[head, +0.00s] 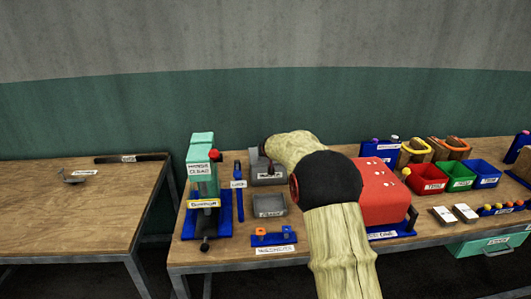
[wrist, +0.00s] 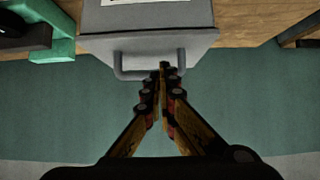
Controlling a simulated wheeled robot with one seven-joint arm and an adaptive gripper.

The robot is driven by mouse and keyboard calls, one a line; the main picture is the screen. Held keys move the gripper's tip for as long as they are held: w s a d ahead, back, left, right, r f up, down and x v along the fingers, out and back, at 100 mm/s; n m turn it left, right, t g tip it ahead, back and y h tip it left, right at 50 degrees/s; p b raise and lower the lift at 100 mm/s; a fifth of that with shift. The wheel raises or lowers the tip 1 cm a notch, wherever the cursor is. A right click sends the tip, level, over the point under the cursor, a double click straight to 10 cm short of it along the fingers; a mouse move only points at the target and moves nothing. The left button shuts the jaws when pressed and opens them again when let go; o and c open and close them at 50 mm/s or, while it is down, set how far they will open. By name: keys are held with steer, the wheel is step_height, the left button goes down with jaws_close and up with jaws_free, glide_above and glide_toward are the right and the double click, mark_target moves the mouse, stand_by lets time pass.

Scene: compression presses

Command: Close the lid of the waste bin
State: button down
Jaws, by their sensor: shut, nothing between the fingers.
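A grey box-like thing with a pale label (head: 268,179), likely the waste bin, stands at the back of the right-hand bench. In the wrist view its grey panel (wrist: 150,45) fills the upper middle, with a grey bar handle (wrist: 122,72) on the near edge. I cannot tell for sure how far its lid is open. My gripper (wrist: 164,68) is shut and empty, its tips overlapping the right part of the handle in the picture. Whether they touch it is unclear. In the head view my arm hides part of the area around the gripper (head: 267,163).
A grey open tray (head: 271,206) stands in front of the bin. A green press (head: 202,170) is to its left, and a red box (head: 383,192) to its right beyond my arm. Red, green and blue bins (head: 428,178) stand farther right. The left bench (head: 80,210) is mostly clear.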

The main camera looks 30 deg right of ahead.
steer(key=shift+f, duration=0.15)
stand_by(0.3)
steer(key=r+p, duration=0.2)
steer(key=r, duration=0.3)
steer(key=shift+w+d+p, duration=0.1)
steer(key=shift+w+p, duration=0.25)
steer(key=shift+p, duration=0.05)
steer(key=s+a+f+b, duration=0.3)
steer(key=s+f+b, duration=0.1)
steer(key=s, duration=0.4)
steer(key=shift+a+f, duration=0.2)
steer(key=shift+f, duration=0.6)
steer(key=shift+s, duration=0.1)
